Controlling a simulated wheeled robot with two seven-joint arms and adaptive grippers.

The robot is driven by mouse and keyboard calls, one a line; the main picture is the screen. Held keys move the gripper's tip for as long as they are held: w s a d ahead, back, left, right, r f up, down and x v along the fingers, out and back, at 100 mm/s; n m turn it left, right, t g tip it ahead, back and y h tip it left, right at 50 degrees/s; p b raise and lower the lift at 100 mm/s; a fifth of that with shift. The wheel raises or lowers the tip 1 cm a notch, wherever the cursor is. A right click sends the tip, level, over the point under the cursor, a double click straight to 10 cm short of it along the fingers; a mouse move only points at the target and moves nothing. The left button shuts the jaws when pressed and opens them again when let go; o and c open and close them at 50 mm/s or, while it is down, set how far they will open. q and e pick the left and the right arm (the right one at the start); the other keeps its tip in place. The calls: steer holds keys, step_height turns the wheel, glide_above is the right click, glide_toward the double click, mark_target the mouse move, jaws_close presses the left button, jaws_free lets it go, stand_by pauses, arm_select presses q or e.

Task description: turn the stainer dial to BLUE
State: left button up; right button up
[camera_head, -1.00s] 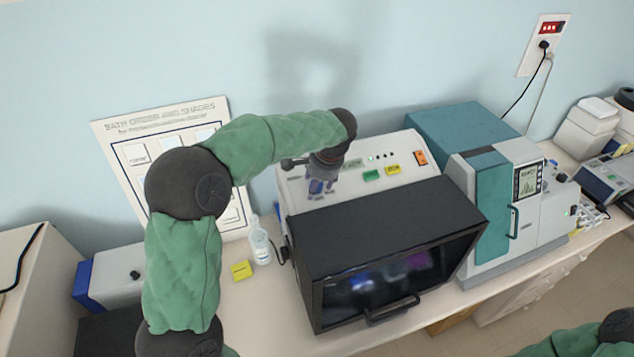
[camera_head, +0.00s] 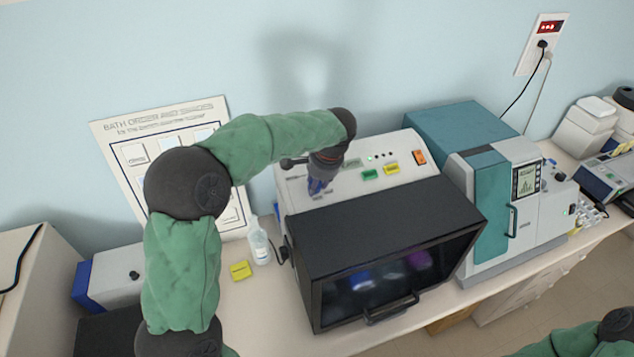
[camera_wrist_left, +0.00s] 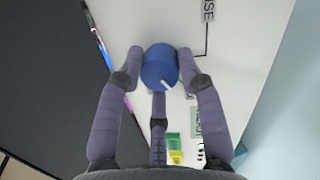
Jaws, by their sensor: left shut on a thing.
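The stainer (camera_head: 385,240) is a white-topped machine with a black hood and a glass front. Its dial (camera_wrist_left: 160,66) is a blue knob with a white pointer mark, seen in the left wrist view. The pointer is toward the lower right there. My left gripper (camera_wrist_left: 160,68) is shut on the dial, with fingers on both sides of it. In the head view my left gripper (camera_head: 318,184) is on the panel's left part and hides the dial. A label ending in "SE" shows near the dial; the other dial labels are hidden or unreadable. My right gripper is out of view.
Green (camera_head: 370,174) and yellow (camera_head: 392,168) buttons and an orange switch (camera_head: 420,157) sit right of the dial. A bottle (camera_head: 260,245) and a yellow block (camera_head: 240,271) stand left of the stainer. A teal-and-white machine (camera_head: 492,210) stands close on its right.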

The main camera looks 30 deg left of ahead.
arm_select(q)
steer(key=shift+s+f+m, duration=0.1)
steer(key=shift+m, duration=0.3)
steer(key=m+p, duration=0.2)
steer(key=m, duration=0.3)
steer(key=shift+y, duration=0.4)
steer(key=m+p, duration=0.1)
steer(key=m, duration=0.4)
steer(key=shift+m+t+p, duration=0.3)
steer(key=shift+m+t, duration=0.1)
steer(key=shift+y, duration=0.3)
steer(key=o, duration=1.1)
steer(key=shift+a, duration=0.1)
steer(key=shift+o, duration=0.2)
steer(key=shift+a, duration=0.1)
